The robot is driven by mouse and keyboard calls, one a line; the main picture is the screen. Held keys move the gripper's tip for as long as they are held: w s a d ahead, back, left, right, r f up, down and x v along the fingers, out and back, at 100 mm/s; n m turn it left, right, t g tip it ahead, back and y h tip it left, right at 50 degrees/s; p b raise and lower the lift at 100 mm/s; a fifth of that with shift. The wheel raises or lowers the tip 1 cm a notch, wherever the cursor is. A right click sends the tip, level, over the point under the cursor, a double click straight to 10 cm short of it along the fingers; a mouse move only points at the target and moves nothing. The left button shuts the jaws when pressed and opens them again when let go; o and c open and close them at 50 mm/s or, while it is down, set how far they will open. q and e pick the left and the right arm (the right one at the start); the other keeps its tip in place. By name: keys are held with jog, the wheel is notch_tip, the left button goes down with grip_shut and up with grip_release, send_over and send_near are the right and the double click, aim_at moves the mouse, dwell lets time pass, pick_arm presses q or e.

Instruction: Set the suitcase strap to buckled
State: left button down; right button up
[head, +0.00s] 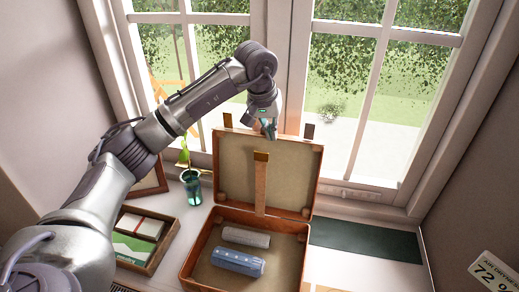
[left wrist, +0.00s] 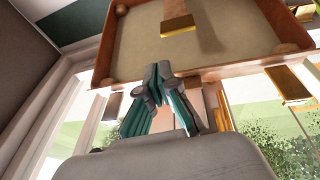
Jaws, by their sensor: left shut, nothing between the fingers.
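An open brown suitcase (head: 190,268) stands on the windowsill desk with its lid (head: 290,172) raised upright. A tan strap (head: 260,188) with a brass end (head: 261,157) runs down the inside of the lid. Two brass-coloured tabs rise above the lid's top edge, the left tab (head: 227,120) and the right tab (head: 309,131). My left gripper (head: 270,132) is shut and empty at the lid's top edge, between the tabs. In the left wrist view the closed fingers (left wrist: 163,72) point at the lid rim; contact is unclear. My right gripper is out of view.
A grey roll (head: 246,237) and a blue roll (head: 238,262) lie in the suitcase. A glass with a plant (head: 192,190) and a compartmented tray (head: 163,256) stand to the left. A dark green mat (head: 365,241) lies to the right. The window is close behind the lid.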

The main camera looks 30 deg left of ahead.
aim_at(262, 153)
pick_arm(q)
jog(key=a, duration=0.1)
jog(key=s+a+y, duration=0.1)
jog(key=shift+s+a+r+g, duration=0.15)
jog(key=shift+a+r+g, duration=0.05)
jog(key=shift+a+g, duration=0.15)
jog(key=shift+f, duration=0.1)
jog(key=shift+p+x, duration=1.3)
jog(key=shift+x, duration=3.65)
jog(key=shift+a, duration=0.1)
